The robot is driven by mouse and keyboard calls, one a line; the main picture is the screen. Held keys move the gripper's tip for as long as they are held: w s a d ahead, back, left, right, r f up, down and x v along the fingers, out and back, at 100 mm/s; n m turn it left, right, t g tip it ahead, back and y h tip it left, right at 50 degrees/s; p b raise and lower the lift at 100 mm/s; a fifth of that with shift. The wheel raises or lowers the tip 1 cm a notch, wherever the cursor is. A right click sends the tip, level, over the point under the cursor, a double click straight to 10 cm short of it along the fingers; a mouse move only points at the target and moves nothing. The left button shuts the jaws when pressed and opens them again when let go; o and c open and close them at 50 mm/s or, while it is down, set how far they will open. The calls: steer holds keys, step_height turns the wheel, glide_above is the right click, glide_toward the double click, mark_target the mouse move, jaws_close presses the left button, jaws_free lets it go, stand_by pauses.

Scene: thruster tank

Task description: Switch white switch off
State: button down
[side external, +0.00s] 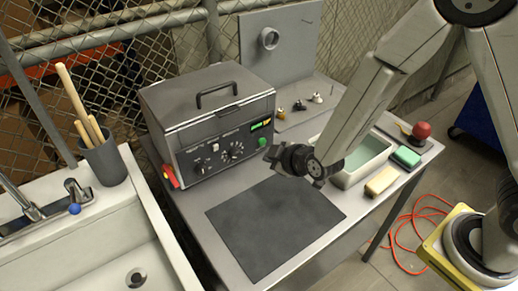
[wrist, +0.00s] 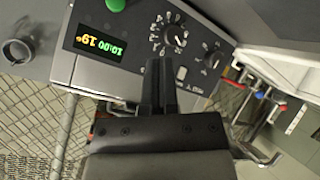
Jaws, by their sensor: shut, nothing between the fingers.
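The white switch (side external: 216,147) is a small pale piece on the front panel of the grey box-shaped tank (side external: 205,108). In the wrist view the white switch (wrist: 181,73) shows just right of my fingers, near two dial knobs. Which way it is set is too small to tell. My gripper (side external: 271,153) is shut and empty. It is in front of the panel's right end in the side view, to the right of the switch. In the wrist view the closed fingers (wrist: 158,68) point at the panel and hide part of it.
The panel also has a lit display (wrist: 100,45), a green button (wrist: 115,5), a large dial (wrist: 170,38) and a smaller dial (wrist: 208,55). A dark mat (side external: 275,225) lies before the tank. A white basin (side external: 358,160) stands right; a sink (side external: 95,235) is left.

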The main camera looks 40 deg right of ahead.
mark_target(216, 147)
steer(key=a+n+t, duration=0.1)
steer(key=a, duration=0.1)
steer(key=a+f+n+t, duration=0.1)
steer(key=n+t, duration=0.1)
steer(key=a+f+n+t, duration=0.1)
steer(key=a, duration=0.1)
steer(key=shift+s+a+f+n+t+h, duration=0.15)
steer(key=shift+a+n+t+h, duration=0.15)
steer(key=shift+h, duration=0.1)
steer(key=s+a+n+t, duration=0.1)
steer(key=n, duration=0.1)
steer(key=s+a+n+t, duration=0.1)
steer(key=s+t, duration=0.1)
steer(key=shift+s+a+f+n, duration=0.3)
steer(key=shift+f+n, duration=0.1)
steer(key=shift+s+a+n+t, duration=0.35)
steer(key=shift+s+n+t, duration=0.35)
steer(key=shift+s+t, duration=0.15)
steer(key=shift+w, duration=0.15)
steer(key=x, duration=1.3)
steer(key=shift+w, duration=0.4)
steer(key=shift+r, duration=0.1)
